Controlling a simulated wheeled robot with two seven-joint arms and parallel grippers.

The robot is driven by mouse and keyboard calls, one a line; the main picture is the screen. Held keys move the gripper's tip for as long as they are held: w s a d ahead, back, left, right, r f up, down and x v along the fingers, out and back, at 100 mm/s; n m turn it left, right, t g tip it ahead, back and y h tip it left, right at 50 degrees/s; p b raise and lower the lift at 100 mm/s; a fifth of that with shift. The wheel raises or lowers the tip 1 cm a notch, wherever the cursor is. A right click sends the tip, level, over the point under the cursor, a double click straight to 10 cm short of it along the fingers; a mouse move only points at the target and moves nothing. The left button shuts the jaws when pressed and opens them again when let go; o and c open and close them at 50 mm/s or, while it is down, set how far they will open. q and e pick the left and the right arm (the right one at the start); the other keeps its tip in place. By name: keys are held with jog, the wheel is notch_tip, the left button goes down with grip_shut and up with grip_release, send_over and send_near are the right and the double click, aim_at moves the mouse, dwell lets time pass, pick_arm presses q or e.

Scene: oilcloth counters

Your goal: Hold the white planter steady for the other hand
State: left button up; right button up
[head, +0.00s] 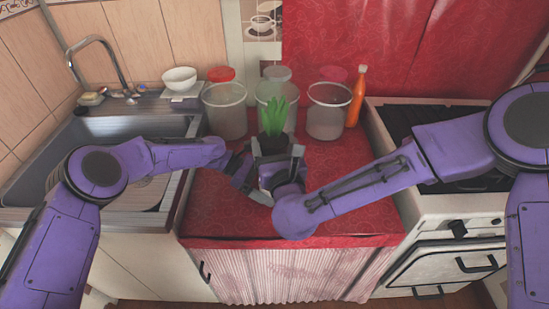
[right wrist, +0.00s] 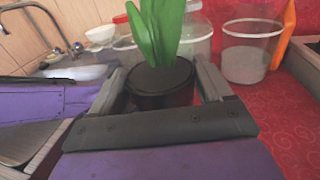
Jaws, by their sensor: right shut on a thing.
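A green leafy plant (head: 275,116) stands upright in a dark pot (head: 272,144) over the middle of the red counter. My right gripper (head: 277,152) has a finger on each side of this pot and is shut on it; the right wrist view shows the dark pot (right wrist: 160,86) between the two grey fingers. A pale patch (head: 269,171) below the dark pot may be the white planter, mostly hidden by my right gripper. My left gripper (head: 250,181) is low beside that patch on its left. Whether its fingers touch or grip it cannot be made out.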

pick_arm(q)
jog(key=o, duration=0.6)
jog(key=shift+c, duration=0.2)
jog(key=v, duration=1.2)
jog(key=shift+f, duration=0.1)
